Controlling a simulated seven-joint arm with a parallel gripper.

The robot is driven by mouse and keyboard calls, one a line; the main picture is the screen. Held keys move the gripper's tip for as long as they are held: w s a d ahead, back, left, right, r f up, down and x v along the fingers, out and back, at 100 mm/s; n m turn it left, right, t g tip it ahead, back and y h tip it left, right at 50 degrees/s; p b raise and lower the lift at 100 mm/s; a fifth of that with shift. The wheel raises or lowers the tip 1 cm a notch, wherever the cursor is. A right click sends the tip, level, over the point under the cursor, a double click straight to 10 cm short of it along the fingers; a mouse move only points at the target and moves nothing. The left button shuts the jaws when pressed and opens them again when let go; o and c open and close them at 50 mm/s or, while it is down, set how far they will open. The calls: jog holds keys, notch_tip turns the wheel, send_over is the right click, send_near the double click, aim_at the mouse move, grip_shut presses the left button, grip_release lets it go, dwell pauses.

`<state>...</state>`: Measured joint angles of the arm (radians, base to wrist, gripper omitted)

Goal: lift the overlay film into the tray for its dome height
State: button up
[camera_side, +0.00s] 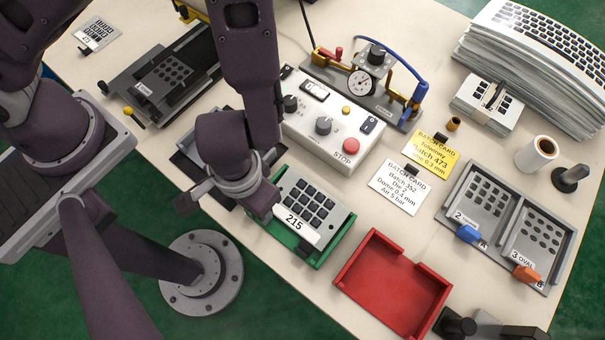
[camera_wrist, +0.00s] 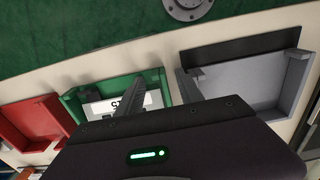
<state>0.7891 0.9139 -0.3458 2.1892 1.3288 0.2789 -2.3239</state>
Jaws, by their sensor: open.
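The overlay film (camera_side: 309,204), grey with dark keys and a white label "215" (camera_side: 293,220), lies in the green tray (camera_side: 338,240). My gripper (camera_side: 265,203) is over the tray's left end in the side view, and its fingertips are hard to see there. In the wrist view my gripper (camera_wrist: 160,90) is open, with its fingers apart in front of the green tray (camera_wrist: 75,105) and the label (camera_wrist: 105,106) partly behind them. A red tray (camera_side: 392,285) stands right of the green one, empty. A grey tray (camera_wrist: 240,82) is on the other side, empty.
A white batch card (camera_side: 402,186) reads dome 0.4 mm; a yellow one (camera_side: 431,153) reads 0.3 mm. A control box (camera_side: 330,130) and gauge stand (camera_side: 362,84) stand behind. A die rack (camera_side: 508,225) with two dies is at right. Dark blocks stand at the front edge.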

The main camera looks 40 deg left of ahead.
grip_shut()
notch_tip(320, 180, up, 10)
jog(key=w+a+r, duration=0.2)
jog(key=w+a, duration=0.7)
jog(key=w, duration=0.2)
jog(key=w+a+r, duration=0.3)
jog(key=w+a, duration=0.6)
jog(key=w, duration=0.2)
jog(key=s+d+f, duration=0.2)
jog(key=s+d, duration=0.7)
jog(key=s, duration=0.2)
jog(key=s+d+f, duration=0.3)
jog(key=s+d, duration=0.6)
jog(key=s, duration=0.2)
